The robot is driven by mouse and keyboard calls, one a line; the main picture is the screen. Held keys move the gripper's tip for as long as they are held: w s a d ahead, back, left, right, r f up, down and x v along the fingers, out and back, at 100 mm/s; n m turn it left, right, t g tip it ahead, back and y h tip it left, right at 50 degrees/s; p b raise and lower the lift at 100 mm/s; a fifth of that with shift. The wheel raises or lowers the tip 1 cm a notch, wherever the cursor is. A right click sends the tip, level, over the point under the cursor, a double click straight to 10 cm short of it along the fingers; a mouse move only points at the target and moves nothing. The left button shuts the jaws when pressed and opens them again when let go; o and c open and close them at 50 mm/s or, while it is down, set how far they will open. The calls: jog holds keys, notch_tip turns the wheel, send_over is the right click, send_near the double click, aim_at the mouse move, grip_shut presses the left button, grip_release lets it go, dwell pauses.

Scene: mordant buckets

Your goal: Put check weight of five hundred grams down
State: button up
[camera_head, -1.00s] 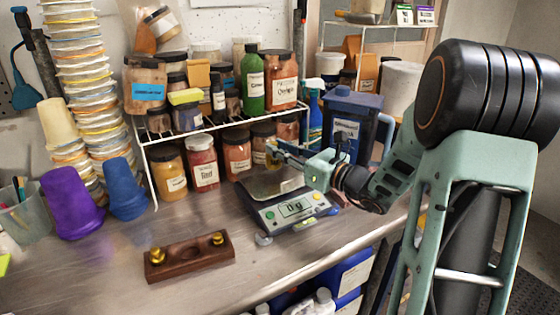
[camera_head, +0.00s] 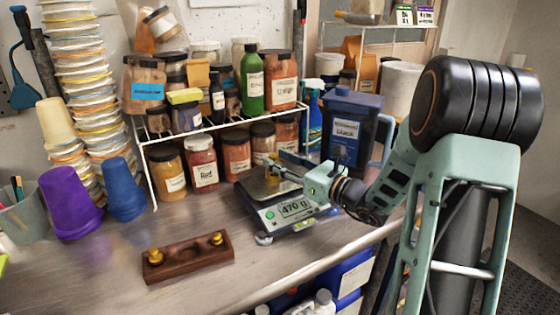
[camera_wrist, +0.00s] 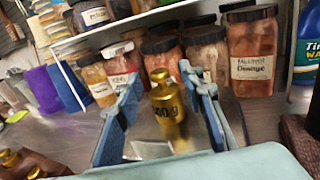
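The brass check weight (camera_wrist: 167,108), marked 500 g, stands upright between the fingers of my gripper (camera_wrist: 160,85) in the wrist view. A gap shows between the left finger and the weight; the right finger is close beside it. My gripper looks open around it. In the head view my gripper (camera_head: 285,170) is over the pan (camera_head: 258,190) of the digital scale (camera_head: 275,216), with the brass weight (camera_head: 271,166) small at its tips. The scale's display reads 470 g. The contact under the weight is blurred.
A dark wooden block (camera_head: 190,262) with two brass weights stands at the bench front, left of the scale. Labelled jars (camera_head: 237,155) line the rack behind the scale. A blue jug (camera_head: 345,130) stands right behind my gripper.

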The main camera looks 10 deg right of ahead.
jog(key=shift+r, duration=0.2)
jog(key=v, duration=1.2)
jog(key=shift+p, duration=0.3)
